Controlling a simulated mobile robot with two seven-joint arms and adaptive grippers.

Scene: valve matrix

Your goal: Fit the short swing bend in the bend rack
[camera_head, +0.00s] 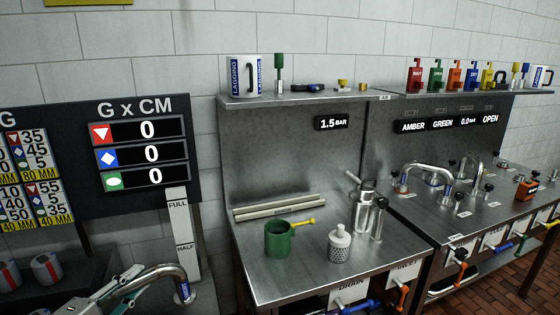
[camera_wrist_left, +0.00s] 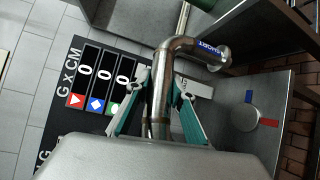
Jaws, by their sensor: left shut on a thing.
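A bent shiny metal pipe, the swing bend (camera_head: 160,272), is at the lower left of the head view, with a blue label near its downturned end. My left gripper (camera_head: 118,292) is shut on its straight part. In the left wrist view the bend (camera_wrist_left: 164,80) stands between the two teal fingers of the left gripper (camera_wrist_left: 160,92), its curved end pointing right. Two similar curved metal pipes, one here (camera_head: 430,170) and one here (camera_head: 472,165), stand on the right-hand bench. I cannot tell which fixture is the bend rack. My right gripper is not in view.
The middle bench (camera_head: 300,272) holds a green mug (camera_head: 278,240), a white-topped shaker (camera_head: 339,245), metal cylinders (camera_head: 370,218) and two pale bars (camera_head: 280,207). A shelf (camera_head: 310,97) hangs above. A dark score board (camera_head: 145,105) and a FULL/HALF gauge (camera_head: 180,225) stand left.

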